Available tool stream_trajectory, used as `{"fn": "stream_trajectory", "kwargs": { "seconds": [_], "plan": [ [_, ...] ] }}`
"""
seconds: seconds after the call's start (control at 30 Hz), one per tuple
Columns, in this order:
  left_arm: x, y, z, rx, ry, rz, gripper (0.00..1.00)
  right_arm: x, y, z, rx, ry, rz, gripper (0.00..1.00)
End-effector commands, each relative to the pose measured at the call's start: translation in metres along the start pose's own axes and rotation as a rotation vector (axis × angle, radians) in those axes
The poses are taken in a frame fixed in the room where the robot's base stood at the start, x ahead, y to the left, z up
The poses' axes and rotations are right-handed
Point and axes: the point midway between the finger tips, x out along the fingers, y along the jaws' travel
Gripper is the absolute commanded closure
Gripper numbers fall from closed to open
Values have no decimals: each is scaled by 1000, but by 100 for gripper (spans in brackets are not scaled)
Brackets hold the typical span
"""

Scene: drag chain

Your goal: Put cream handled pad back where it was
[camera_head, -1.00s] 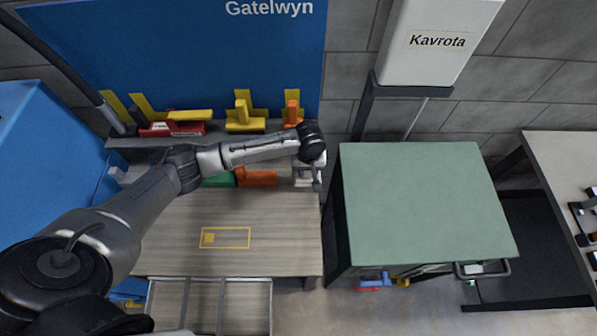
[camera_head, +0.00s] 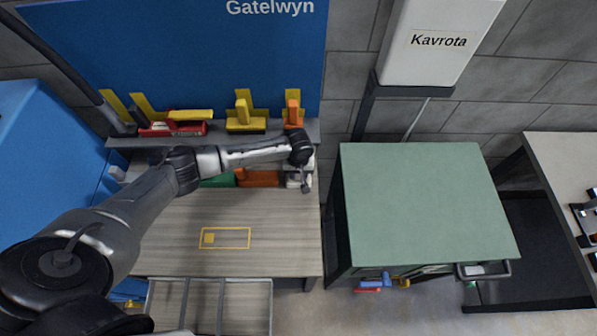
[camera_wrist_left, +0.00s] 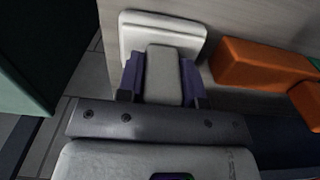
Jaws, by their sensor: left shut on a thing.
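The cream handled pad (camera_wrist_left: 135,38) is a pale slab with a raised block handle (camera_wrist_left: 163,75). My left gripper (camera_wrist_left: 163,88) is shut on the handle, with a purple finger on each side. In the head view, my left gripper (camera_head: 305,185) is at the table's right end, and part of the cream pad (camera_head: 293,179) shows beside it, right of an orange block (camera_head: 262,178). The pad is partly hidden there, and I cannot tell whether it touches the table. My right gripper is not in view.
The orange block also shows in the wrist view (camera_wrist_left: 250,65), close to the pad. A green block (camera_head: 217,182) lies left of it. A shelf (camera_head: 215,138) behind holds red, yellow and orange handled pieces. The table front (camera_head: 285,235) is clear; a green-topped cabinet (camera_head: 425,200) stands right.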

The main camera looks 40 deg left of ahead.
Motion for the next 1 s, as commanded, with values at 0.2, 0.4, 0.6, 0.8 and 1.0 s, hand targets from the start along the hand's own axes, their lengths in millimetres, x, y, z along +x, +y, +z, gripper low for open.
{"fn": "stream_trajectory", "kwargs": {
  "seconds": [0.2, 0.4, 0.6, 0.8, 1.0],
  "plan": [
    [2, 0, 0, 0, 0, 0, 88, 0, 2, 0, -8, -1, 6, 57],
    [3, 0, 0, 0, 0, 0, 51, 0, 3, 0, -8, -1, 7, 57],
    [3, 0, 0, 0, 0, 0, 41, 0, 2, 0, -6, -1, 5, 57],
    [0, 0, 0, 0, 1, 0, 41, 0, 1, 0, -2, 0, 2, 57],
    [-26, 0, 0, 0, 1, 2, 41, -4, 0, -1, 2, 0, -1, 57]
  ]
}}
